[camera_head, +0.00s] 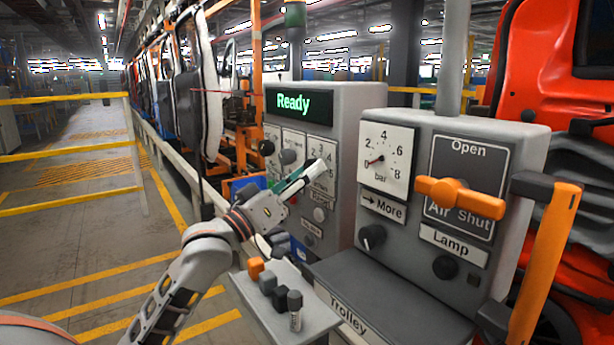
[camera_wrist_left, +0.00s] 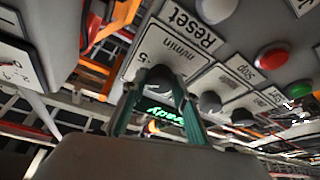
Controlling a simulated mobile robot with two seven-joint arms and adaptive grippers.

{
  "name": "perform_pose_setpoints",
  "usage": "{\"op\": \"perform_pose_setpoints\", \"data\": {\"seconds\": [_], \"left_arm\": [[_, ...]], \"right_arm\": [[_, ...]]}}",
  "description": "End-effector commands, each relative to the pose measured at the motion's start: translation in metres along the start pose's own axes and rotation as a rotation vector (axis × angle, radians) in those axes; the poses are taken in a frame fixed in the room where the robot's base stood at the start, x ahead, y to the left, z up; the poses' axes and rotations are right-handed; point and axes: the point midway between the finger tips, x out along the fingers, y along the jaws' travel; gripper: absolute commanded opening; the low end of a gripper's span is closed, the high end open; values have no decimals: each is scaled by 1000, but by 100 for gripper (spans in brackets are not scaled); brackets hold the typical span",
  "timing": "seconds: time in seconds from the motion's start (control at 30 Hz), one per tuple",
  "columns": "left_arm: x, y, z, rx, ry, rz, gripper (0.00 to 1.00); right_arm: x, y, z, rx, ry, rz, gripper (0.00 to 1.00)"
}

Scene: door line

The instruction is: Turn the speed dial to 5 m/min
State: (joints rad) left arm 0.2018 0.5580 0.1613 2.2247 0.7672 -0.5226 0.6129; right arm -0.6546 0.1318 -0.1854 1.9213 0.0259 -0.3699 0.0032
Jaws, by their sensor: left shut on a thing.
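The speed dial is a dark round knob (camera_wrist_left: 158,78) on a white plate marked 5 and m/min, seen upside down in the left wrist view. My left gripper (camera_wrist_left: 160,96) has its green fingers on either side of the knob and is shut on it. In the head view my left gripper (camera_head: 306,176) reaches the right part of the grey control box (camera_head: 345,120) and covers the speed knob. Its pointer cannot be read. The box's screen (camera_head: 291,103) reads Ready. My right gripper is not in view.
Two more knobs (camera_head: 288,157) sit left of the gripper. To the right stands a grey box with a bar gauge (camera_head: 386,158), an orange air lever (camera_head: 460,196) and a Lamp knob (camera_head: 445,267). A small shelf (camera_head: 312,318) with several small blocks lies below the arm.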

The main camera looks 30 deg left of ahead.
Motion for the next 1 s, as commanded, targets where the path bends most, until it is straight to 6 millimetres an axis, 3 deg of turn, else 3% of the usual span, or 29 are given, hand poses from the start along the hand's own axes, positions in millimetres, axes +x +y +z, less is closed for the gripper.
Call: {"op": "perform_pose_setpoints", "data": {"seconds": [0.4,1.0], "left_arm": [[0,-4,2,350,-6,142,7],[0,-4,-1,641,-2,265,7]], "right_arm": [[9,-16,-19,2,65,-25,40],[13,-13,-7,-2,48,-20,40]]}}
